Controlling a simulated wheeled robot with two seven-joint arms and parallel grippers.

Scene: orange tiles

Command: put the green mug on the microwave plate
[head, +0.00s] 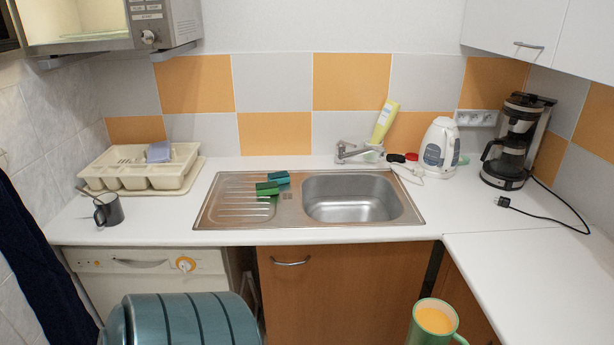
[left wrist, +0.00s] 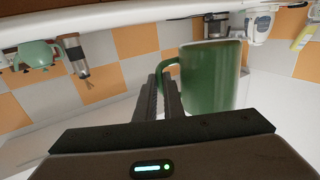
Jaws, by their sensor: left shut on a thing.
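The green mug (head: 433,322) is at the bottom edge of the head view, in front of the wooden cabinet, with its orange inside facing up. In the left wrist view the mug (left wrist: 212,80) is large and close. My left gripper (left wrist: 165,82) is shut on its handle there. My right gripper is in no view.
A white worktop carries a dish rack (head: 135,180), a dark cup (head: 108,210), a sink (head: 345,198), a white kettle (head: 440,147) and a coffee maker (head: 512,140). A wall cabinet (head: 515,28) hangs at the top right. The right worktop (head: 540,275) is mostly clear.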

